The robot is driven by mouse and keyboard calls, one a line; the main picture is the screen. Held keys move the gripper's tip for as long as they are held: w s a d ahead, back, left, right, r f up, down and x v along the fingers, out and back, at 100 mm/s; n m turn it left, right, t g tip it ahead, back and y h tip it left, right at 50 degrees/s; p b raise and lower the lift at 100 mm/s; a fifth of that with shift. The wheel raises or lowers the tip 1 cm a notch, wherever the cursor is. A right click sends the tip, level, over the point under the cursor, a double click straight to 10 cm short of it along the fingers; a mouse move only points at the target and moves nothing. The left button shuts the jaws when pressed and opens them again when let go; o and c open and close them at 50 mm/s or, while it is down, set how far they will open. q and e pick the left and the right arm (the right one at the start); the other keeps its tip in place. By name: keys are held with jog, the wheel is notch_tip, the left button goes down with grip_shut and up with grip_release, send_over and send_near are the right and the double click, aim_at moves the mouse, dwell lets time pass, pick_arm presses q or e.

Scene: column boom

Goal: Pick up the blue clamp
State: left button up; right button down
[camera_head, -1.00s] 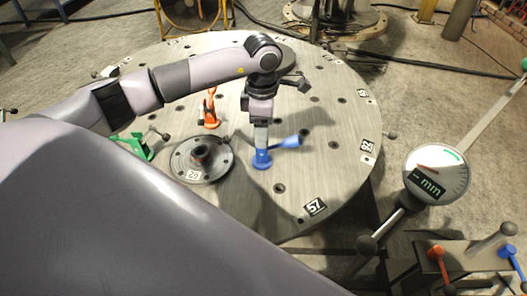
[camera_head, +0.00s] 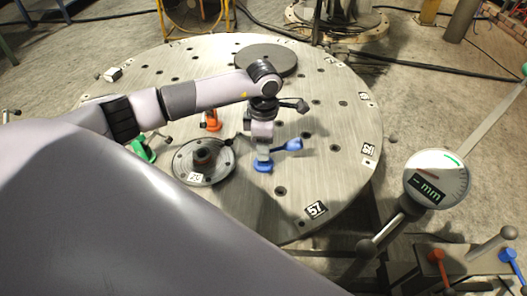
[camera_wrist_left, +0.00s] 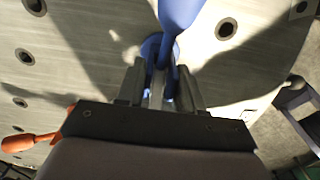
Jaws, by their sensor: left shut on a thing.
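The blue clamp (camera_head: 291,145) stands on the round metal table (camera_head: 330,150), right of the flanged disc. Its blue handle sticks out to the right and its blue foot shows below my gripper. My left gripper (camera_head: 263,157) points down and is shut on the clamp. In the left wrist view the fingers (camera_wrist_left: 160,90) close around the clamp's body, with the blue handle (camera_wrist_left: 180,14) reaching up past them. The fingers hide part of the clamp. I cannot tell whether its foot touches the table. My right gripper is not in view.
A flanged disc (camera_head: 184,172) lies left of the clamp. An orange clamp (camera_head: 213,122) and a green clamp (camera_head: 142,149) stand nearby. A dark round plate (camera_head: 265,56) lies at the back. A dial gauge (camera_head: 437,178) is at right. The table's right side is mostly clear.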

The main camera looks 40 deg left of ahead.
pick_arm(q)
jog(key=shift+w+r, duration=0.1)
jog(key=shift+r, duration=0.05)
notch_tip(320, 180, up, 20)
jog(key=shift+b, duration=0.35)
dwell(0.3)
